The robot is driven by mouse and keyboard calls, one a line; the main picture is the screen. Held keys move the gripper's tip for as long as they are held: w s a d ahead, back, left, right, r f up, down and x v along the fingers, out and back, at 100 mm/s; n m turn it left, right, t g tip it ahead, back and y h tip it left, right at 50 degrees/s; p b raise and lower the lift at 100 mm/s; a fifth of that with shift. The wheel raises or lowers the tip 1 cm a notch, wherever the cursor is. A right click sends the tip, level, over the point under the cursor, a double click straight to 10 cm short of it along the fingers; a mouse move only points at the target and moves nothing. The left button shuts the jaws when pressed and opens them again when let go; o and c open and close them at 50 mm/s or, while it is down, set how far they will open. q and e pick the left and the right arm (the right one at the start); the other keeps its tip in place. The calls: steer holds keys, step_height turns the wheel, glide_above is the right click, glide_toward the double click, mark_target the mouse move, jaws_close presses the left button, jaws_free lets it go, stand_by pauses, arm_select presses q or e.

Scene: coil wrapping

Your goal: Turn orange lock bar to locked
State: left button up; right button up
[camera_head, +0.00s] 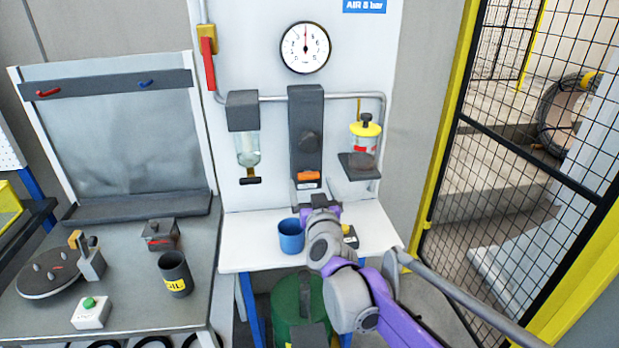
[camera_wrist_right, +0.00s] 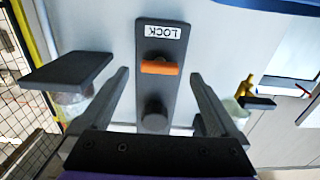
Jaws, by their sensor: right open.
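The orange lock bar (camera_head: 308,176) lies crosswise on the lower part of a dark upright plate (camera_head: 306,110) on the wall panel. A white label reading LOCK shows beside it in the right wrist view. There the orange bar (camera_wrist_right: 160,68) lies across the plate, between the lines of my two fingers. My right gripper (camera_head: 312,196) is just below the bar in the head view. In the right wrist view my right gripper (camera_wrist_right: 158,76) is open and empty, its fingers on either side of the plate. I cannot tell how far the fingertips are from the bar. My left gripper is out of view.
A glass-bowl unit (camera_head: 246,145) hangs left of the plate, and a yellow-capped jar (camera_head: 365,140) sits on a bracket to the right. A blue cup (camera_head: 291,236) stands on the white shelf (camera_head: 245,258) below. A mesh fence (camera_head: 500,150) stands at right.

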mark_target(309, 178)
steer(key=shift+w+a, duration=0.2)
steer(key=shift+w, duration=1.5)
steer(key=c, duration=1.4)
